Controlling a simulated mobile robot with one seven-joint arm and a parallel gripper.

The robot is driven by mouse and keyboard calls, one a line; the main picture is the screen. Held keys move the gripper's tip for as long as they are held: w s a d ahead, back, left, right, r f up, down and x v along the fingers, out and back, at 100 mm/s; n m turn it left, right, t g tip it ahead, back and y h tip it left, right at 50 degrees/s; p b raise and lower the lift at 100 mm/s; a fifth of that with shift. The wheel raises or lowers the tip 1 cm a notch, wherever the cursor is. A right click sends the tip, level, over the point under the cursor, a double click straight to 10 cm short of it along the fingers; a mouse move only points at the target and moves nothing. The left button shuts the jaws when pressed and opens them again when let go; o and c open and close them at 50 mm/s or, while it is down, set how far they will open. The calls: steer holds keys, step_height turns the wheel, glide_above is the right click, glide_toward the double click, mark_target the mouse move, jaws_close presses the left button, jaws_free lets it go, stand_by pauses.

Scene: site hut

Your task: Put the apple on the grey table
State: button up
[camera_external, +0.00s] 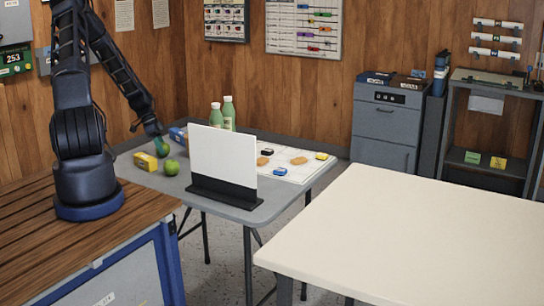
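A green apple (171,167) rests on the near left part of the grey table (236,212), beside a yellow box (145,161). My gripper (161,140) points down over the left part of this table, just above and behind the apple. It looks apart from the apple. A teal-green shape (162,148) shows right at the gripper's tip. I cannot tell whether it is part of the fingers or a thing between them, and the finger opening is too small to make out.
A white panel on a dark stand (224,160) stands upright right of the apple. Two green bottles (228,113) and a blue box (178,135) are behind it. A white sheet with small items (292,163) lies at right. A bare cream table (430,230) stands front right.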

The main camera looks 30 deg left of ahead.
steer(key=shift+o, duration=0.8)
steer(key=shift+r, duration=0.1)
steer(key=v, duration=1.2)
